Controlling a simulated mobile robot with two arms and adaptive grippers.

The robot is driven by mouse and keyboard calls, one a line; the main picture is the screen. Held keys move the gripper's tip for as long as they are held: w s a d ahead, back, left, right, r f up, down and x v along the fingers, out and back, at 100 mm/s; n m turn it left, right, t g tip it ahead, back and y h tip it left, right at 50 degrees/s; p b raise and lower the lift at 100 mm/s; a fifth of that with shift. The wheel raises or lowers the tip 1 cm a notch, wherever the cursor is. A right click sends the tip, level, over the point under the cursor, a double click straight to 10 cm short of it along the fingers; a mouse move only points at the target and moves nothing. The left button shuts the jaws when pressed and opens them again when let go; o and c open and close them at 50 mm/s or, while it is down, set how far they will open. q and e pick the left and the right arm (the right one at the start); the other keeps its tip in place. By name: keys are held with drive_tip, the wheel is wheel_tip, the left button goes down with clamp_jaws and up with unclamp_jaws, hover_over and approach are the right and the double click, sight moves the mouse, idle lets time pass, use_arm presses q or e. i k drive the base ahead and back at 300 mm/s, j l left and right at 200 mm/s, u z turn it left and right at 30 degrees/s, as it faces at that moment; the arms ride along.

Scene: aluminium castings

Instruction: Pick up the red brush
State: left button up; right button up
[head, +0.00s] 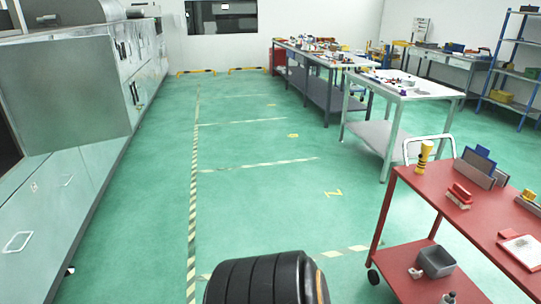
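A red block-shaped thing with a pale underside, which looks like the red brush (461,191), lies on the top of the red cart (432,192) at the right of the head view. It sits near the cart's far left corner, in front of a yellow and black bottle-like thing (424,157). Neither of my grippers is in view, and nothing is seen touching the brush.
Grey holders (476,172) and a white and red tray (522,250) share the cart top. A grey bin (435,262) stands on its lower shelf. White-topped tables (410,82) stand behind. Large machines (75,85) line the left.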

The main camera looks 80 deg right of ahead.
sight(458, 194)
drive_tip(key=z, duration=4.1)
